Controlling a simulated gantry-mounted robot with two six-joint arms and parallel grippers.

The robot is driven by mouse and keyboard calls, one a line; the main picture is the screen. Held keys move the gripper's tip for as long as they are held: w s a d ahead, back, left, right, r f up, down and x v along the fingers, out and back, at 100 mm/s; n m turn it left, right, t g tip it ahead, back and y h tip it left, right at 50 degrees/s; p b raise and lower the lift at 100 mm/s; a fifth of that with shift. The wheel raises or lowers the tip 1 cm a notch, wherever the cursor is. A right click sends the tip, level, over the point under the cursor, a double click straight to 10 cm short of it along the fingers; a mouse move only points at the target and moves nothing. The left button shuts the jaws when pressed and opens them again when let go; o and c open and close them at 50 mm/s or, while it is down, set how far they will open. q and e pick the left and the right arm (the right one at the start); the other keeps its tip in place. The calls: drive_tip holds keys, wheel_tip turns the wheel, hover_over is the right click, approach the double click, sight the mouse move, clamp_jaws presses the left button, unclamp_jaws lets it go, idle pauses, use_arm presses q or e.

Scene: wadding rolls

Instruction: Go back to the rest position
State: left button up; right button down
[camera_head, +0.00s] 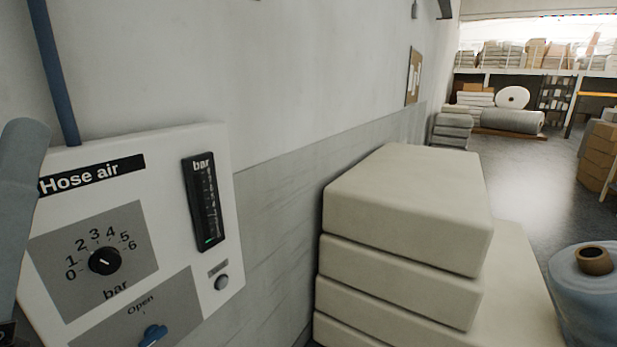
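The white hose air panel (130,140) is on the wall at the left. It has a black dial knob (104,261) on a grey scale marked 0 to 6 bar. A dark bar gauge (205,202) with a small green mark near its bottom is at the panel's right. A blue valve handle (153,335) under the word Open is cut by the lower edge. A grey arm link of mine comes in at the left edge, in front of the panel. Neither gripper's fingers can be seen.
A stack of cream wadding slabs (405,205) stands against the wall, right of the panel. A blue-wrapped roll (590,300) with a brown core is at the lower right. Open floor (525,190) runs to far rolls (512,120) and shelves. Cardboard boxes (598,155) stand at the right.

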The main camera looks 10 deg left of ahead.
use_arm(q)
wheel_tip(320, 180, up, 37)
drive_tip(key=w+d+m+g+h+p, duration=0.15)
drive_tip(key=m+h+p, duration=0.35)
drive_tip(key=p, duration=3.3)
wheel_tip(320, 180, down, 61)
drive_tip(key=b, duration=6.1)
drive_tip(key=shift+d, duration=0.25)
drive_tip(key=shift+w, duration=0.1)
